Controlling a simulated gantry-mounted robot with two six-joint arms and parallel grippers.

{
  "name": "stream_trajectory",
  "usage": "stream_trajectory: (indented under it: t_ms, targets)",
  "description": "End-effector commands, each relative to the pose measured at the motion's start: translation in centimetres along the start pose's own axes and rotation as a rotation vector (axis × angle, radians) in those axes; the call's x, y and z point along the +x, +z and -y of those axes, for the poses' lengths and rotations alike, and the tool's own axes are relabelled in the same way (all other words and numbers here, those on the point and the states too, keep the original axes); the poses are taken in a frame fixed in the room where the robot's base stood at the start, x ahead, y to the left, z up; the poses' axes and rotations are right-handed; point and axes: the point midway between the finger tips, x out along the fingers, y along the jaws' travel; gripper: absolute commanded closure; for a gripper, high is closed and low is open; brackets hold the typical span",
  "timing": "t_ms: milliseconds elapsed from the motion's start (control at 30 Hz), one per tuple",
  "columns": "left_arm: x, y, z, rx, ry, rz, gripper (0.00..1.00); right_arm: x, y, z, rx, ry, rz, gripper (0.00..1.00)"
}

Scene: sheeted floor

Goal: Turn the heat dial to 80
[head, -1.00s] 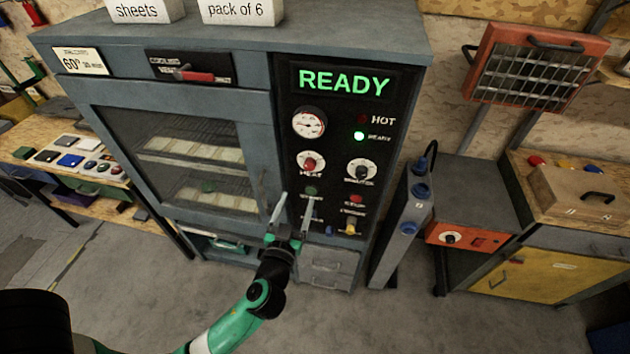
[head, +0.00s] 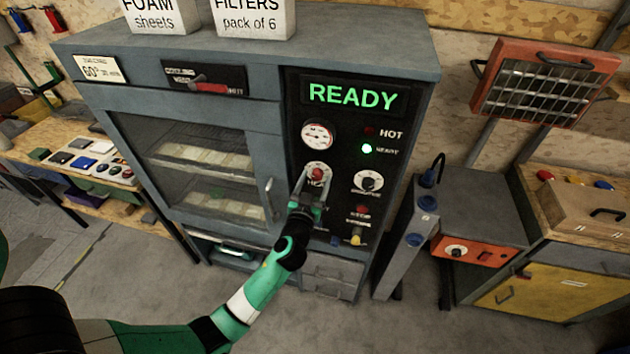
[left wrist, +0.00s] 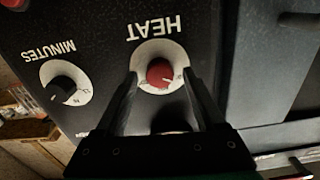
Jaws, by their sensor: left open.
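The heat dial (head: 317,173) is a red knob on a white scale plate, on the black control panel (head: 386,112) of the grey cabinet. In the left wrist view the heat dial (left wrist: 160,73) shows upside down under the word HEAT, with a white pointer line. My left gripper (head: 313,177) is open, its two fingers reaching up at the dial. In the left wrist view the left gripper (left wrist: 166,80) has one finger on each side of the knob, apart from it. The scale numbers are too small to read. My right gripper is not in view.
The minutes dial (head: 369,181) sits right of the heat dial, with red stop (head: 362,211) and yellow (head: 356,236) controls below. The display (head: 352,95) reads READY and a green lamp (head: 367,149) glows. The glass door handle (head: 269,198) stands out left of the panel.

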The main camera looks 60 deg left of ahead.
Motion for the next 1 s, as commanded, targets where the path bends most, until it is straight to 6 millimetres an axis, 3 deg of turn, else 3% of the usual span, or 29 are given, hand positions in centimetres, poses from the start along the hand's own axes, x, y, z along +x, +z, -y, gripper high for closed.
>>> stream_trajectory:
  t_ms: [67, 467, 1000]
  targets:
    - [-0.03, 0.00, -0.01, 0.000, 0.000, 0.000, 0.29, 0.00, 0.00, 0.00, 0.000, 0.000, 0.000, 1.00]
    - [-0.06, 0.00, -0.01, 0.000, 0.000, 0.000, 0.99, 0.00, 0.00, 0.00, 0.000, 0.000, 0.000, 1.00]
    - [-0.07, 0.01, -0.04, 0.094, 0.000, 0.000, 1.00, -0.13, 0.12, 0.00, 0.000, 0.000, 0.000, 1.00]
